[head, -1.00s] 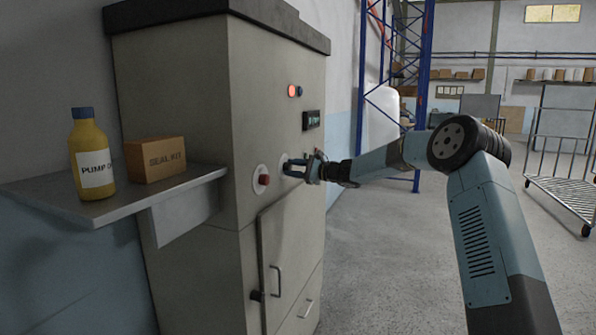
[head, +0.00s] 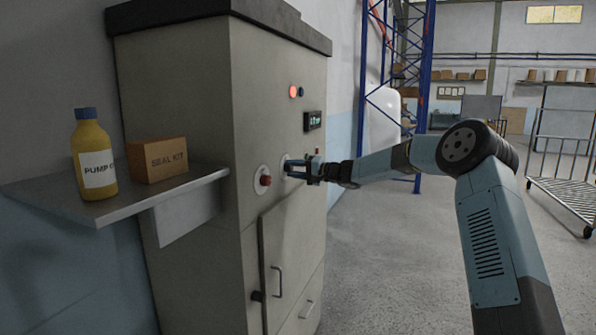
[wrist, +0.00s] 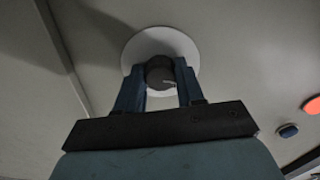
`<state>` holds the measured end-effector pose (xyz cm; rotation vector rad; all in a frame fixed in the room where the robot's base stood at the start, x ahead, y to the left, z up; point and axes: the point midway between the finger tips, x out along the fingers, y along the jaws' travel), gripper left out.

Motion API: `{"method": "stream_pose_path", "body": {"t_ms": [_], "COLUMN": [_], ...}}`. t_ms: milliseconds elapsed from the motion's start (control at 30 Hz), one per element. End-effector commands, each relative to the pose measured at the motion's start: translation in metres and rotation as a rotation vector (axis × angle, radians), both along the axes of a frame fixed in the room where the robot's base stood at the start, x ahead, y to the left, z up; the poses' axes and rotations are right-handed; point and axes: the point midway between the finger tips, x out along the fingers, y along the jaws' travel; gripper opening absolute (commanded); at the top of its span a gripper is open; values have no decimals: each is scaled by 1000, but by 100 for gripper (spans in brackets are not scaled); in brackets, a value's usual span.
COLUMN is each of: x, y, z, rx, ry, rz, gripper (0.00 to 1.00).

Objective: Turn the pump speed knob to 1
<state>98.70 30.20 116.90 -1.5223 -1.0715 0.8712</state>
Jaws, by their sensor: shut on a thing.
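The pump speed knob (wrist: 160,72) is a dark round knob on a pale round dial plate (wrist: 146,42), with a light pointer mark on its face. In the wrist view my gripper (wrist: 160,85) has one blue finger on each side of it and is shut on it. In the head view my gripper (head: 290,167) reaches the cabinet front (head: 280,100) from the right, and its fingers hide most of the knob. A small lit display (head: 313,120) sits above the knob; its text is too small to read. I cannot read any numbers on the dial.
A red button (head: 265,180) sits left of my gripper. A lit red lamp (head: 293,91) and a blue button (head: 301,91) are above. A shelf (head: 130,198) holds a yellow bottle (head: 92,155) and a seal kit box (head: 156,160). Open floor lies right of the cabinet.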

Motion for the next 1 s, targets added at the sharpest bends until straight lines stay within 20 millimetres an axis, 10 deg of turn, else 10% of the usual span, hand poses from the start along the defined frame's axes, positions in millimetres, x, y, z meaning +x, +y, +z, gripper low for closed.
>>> {"method": "stream_pose_path", "body": {"t_ms": [1000], "x": [1], "y": [-2], "z": [-2], "rx": [-90], "ry": [-244], "rz": [-3], "gripper": [7]}}
